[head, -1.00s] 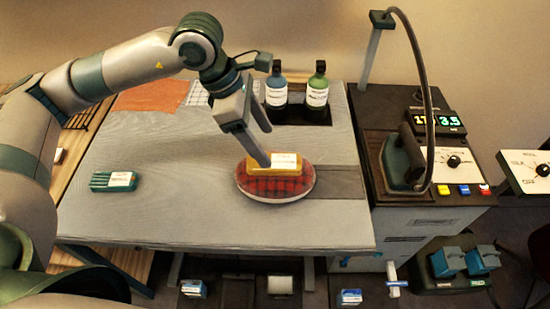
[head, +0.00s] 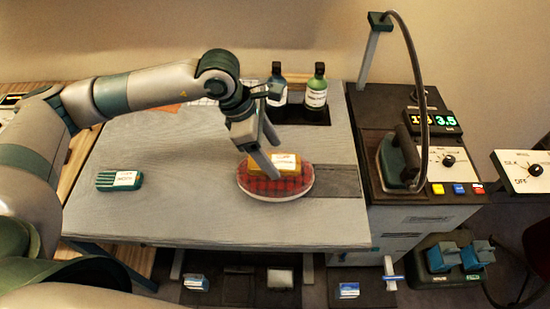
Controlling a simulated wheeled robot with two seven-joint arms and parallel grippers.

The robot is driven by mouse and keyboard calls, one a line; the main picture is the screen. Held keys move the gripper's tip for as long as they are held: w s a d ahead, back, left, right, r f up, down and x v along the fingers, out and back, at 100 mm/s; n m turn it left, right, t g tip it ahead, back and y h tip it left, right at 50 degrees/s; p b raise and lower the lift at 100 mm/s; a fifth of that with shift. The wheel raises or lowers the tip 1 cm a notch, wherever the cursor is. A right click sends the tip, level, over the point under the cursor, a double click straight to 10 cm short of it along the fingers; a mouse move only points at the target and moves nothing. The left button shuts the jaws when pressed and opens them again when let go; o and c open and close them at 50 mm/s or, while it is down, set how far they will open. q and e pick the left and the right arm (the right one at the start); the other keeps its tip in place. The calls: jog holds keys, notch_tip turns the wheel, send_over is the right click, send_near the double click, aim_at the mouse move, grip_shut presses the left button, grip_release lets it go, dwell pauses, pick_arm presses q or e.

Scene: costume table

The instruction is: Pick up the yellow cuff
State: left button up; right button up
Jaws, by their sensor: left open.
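The yellow cuff (head: 288,162) is a small yellow block-like piece with a white label. It lies on the red plaid oval pad (head: 290,185), right of the table's middle, in the head view. My left gripper (head: 275,158) comes down from the upper left and is open. One finger is in front of the cuff's left part and hides some of it; the other is behind, near its far side. I cannot tell whether either finger touches the cuff. My right gripper is not in view.
A green banded item (head: 119,181) lies at the table's left. Two bottles, one blue (head: 277,88) and one green (head: 316,91), stand in a black tray at the back. An iron (head: 398,160) stands on the cabinet at right. The table's front middle is clear.

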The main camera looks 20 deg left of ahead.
pick_arm(q)
jog(key=shift+x, duration=1.05)
jog(key=c, duration=1.2)
jog(key=shift+r, duration=0.15)
jog(key=shift+c, duration=0.2)
